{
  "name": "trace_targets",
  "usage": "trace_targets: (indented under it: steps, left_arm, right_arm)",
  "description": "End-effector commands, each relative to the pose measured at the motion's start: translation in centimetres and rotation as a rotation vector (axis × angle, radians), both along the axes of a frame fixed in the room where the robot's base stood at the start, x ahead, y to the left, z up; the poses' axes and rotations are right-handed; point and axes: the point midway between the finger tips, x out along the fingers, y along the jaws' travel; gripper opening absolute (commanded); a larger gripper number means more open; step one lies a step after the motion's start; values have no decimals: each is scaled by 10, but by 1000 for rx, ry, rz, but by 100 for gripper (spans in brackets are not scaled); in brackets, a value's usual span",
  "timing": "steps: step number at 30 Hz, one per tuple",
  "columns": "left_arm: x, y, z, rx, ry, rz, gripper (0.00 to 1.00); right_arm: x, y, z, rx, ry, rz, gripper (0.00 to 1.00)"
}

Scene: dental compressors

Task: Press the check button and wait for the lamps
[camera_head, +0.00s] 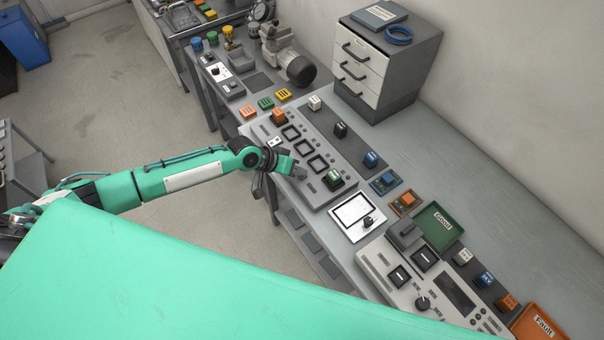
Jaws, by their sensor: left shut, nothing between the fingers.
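A long grey panel (322,183) lies on the bench with dark square sockets and small controls on its face. My left gripper (294,172) is shut and empty at the front edge of this panel, over or near its surface; I cannot tell whether it touches. It hides part of the panel's front side. A lighter control unit (432,285) with a dark screen, a black knob and small round buttons stands further right on the bench. No check button label is readable, and I cannot tell which small parts are the lamps. My right gripper is not in view.
A green "Good" tray (447,238) and an orange "Fault" tray (526,332) lie to the right. A drawer cabinet (421,67) stands behind. The back right bench is clear.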

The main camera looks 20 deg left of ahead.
Motion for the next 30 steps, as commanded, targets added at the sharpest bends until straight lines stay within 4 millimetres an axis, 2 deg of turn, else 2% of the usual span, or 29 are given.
trace_targets:
  steps: [16, 30]
  left_arm:
    - [0, 0, -3, 0, 1, 0, 0]
    - [0, 0, 15, 0, 1, 0, 0]
  right_arm:
    - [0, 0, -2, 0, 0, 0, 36]
    - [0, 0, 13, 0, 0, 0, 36]
